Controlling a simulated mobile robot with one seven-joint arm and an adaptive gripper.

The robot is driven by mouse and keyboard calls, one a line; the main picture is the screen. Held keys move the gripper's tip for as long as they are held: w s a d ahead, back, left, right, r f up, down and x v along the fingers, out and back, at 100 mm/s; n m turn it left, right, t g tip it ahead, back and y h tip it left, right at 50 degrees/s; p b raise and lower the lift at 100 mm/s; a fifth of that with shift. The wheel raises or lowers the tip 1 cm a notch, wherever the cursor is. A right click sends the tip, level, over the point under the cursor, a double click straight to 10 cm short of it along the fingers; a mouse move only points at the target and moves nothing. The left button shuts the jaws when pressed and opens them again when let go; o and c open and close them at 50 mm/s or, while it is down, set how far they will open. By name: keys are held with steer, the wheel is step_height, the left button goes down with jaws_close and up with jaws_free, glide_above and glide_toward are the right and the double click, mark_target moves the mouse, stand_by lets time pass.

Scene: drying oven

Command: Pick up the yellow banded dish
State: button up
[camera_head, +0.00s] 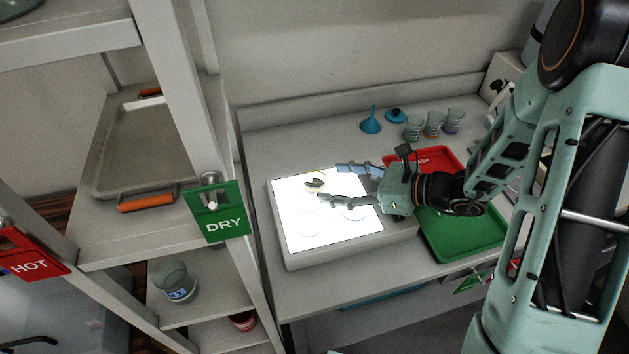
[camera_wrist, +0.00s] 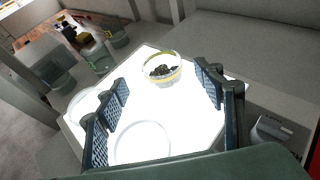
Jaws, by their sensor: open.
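The yellow banded dish (camera_wrist: 162,69) is a small clear round dish with a yellow rim and dark bits inside. It stands on the bright light panel (camera_head: 289,228), near its far edge in the wrist view. In the head view the dish (camera_head: 315,184) shows faintly against the glare, just left of my fingers. My gripper (camera_head: 330,184) is open and empty above the panel. In the wrist view my gripper (camera_wrist: 165,108) has its fingers wide apart, with the dish beyond and between the fingertips. Whether the fingers are level with the dish is unclear.
Another clear dish (camera_wrist: 140,145) lies on the panel nearer my wrist, and one more (camera_wrist: 84,104) is at its left. A red tray (camera_head: 433,157) and a green tray (camera_head: 462,236) lie right of the panel. Cups (camera_head: 433,124) and a blue funnel (camera_head: 371,121) stand behind. A shelf stands left.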

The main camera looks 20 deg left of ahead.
mark_target(320, 180)
steer(key=x, duration=0.4)
steer(key=shift+w+a, duration=0.2)
steer(key=shift+a, duration=0.05)
steer(key=shift+c, duration=0.3)
steer(key=c, duration=1.1)
steer(key=shift+r, duration=0.1)
steer(key=shift+c, duration=0.2)
